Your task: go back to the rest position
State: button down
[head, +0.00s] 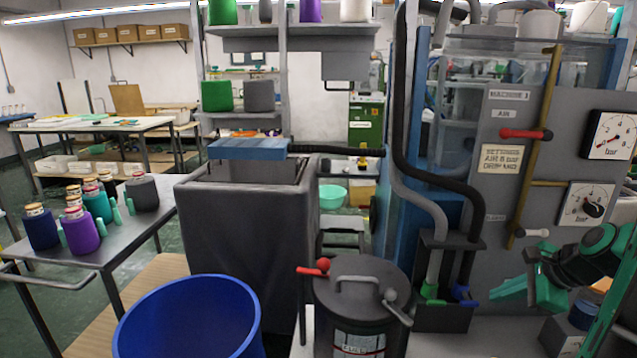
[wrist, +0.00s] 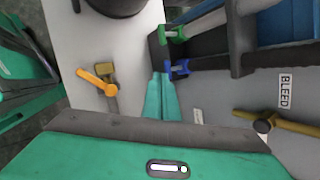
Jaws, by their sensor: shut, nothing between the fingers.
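My gripper (head: 500,290) is at the right of the head view, in front of the machine panel and right of the black hose holder. Its teal fingers are together and empty. In the wrist view the closed fingers (wrist: 162,85) point up the picture, close to a green coupling (wrist: 172,34) and a blue coupling (wrist: 180,69). Whether they touch the blue one I cannot tell. The head view also shows the green coupling (head: 430,291) and the blue coupling (head: 462,292) at the lower ends of two hoses in the holder (head: 443,318). The rest position itself has no visible mark.
The grey machine panel (head: 560,100) with gauges and a red-handled valve (head: 526,134) stands behind my gripper. A lidded grey pot (head: 360,290) stands left of the holder. An orange-handled valve (wrist: 96,79) is on the pale surface. A blue bin (head: 190,315) is front left.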

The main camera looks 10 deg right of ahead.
jog(key=s+a+r+n+g, duration=0.2)
jog(key=s+a+n+g, duration=0.1)
jog(key=s+a+n, duration=0.3)
jog(key=s+a+r+n+g+h, duration=0.1)
jog(key=s+a+n+g, duration=0.3)
jog(key=s+n, duration=0.5)
jog(key=a+r+n, duration=0.1)
jog(key=a+n, duration=0.1)
jog(key=n, duration=0.1)
jog(key=shift+s, duration=0.4)
jog(key=shift+a, duration=0.1)
jog(key=shift+w+f, duration=0.25)
jog(key=shift+w, duration=0.4)
